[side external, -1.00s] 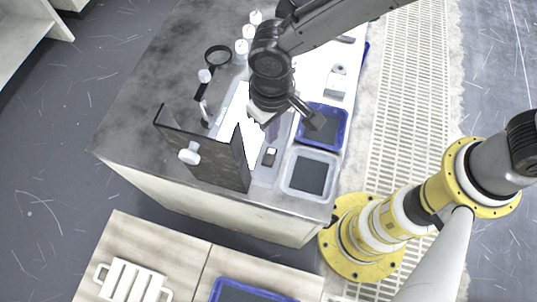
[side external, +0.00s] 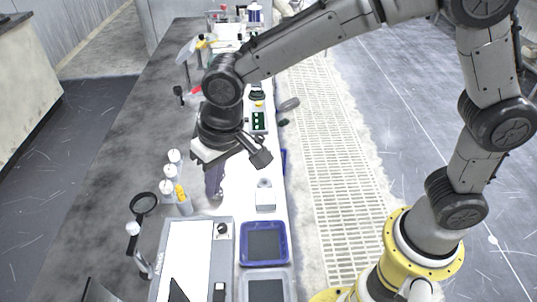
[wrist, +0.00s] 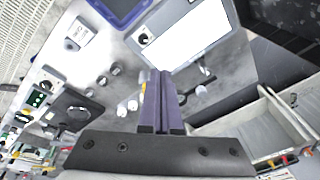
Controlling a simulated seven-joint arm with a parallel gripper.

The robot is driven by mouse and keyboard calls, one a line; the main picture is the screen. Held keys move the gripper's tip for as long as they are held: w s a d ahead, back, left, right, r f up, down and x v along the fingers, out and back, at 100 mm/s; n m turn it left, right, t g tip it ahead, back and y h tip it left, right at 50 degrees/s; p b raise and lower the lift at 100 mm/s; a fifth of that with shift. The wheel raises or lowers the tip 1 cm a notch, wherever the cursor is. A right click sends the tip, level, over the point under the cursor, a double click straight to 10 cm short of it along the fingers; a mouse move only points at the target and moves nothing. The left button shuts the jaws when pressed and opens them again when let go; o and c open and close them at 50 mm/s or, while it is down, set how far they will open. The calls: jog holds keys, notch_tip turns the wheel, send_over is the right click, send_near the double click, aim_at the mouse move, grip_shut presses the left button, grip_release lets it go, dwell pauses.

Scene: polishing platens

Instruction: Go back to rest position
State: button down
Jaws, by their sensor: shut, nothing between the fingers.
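My gripper (side external: 214,192) has purple fingers pointing down above the bench, in the side view. In the wrist view its fingers (wrist: 160,76) are pressed together with nothing between them. It hangs beyond the device with a white panel (side external: 184,262), beside several white-capped bottles (side external: 175,158); it appears to be above the bench surface. My arm reaches in from the upper right, bent at the elbow. The white panel also shows in the wrist view (wrist: 195,36), ahead of the fingertips.
A blue-rimmed tray (side external: 287,258) and a pale-rimmed tray (side external: 242,288) sit right of the panel. A magnifier (side external: 134,221) lies to the left. A small white box (side external: 265,201) and a green button panel (side external: 259,122) stand along the right. Dark bench top at left is mostly clear.

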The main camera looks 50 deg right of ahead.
jog(key=s+d+r+m+t, duration=0.1)
jog(key=s+d+r+t, duration=0.1)
jog(key=d+r, duration=0.55)
jog(key=s+d+r+m+t, duration=0.15)
jog(key=d+r, duration=0.25)
jog(key=d, duration=0.6)
jog(key=s+d+f+n, duration=0.1)
jog(key=s+d, duration=0.3)
jog(key=s, duration=0.3)
jog(key=s+d+f+n+h, duration=0.1)
jog(key=s+d, duration=0.3)
jog(key=s, duration=0.4)
jog(key=shift+s+f, duration=0.2)
jog(key=shift+f, duration=0.45)
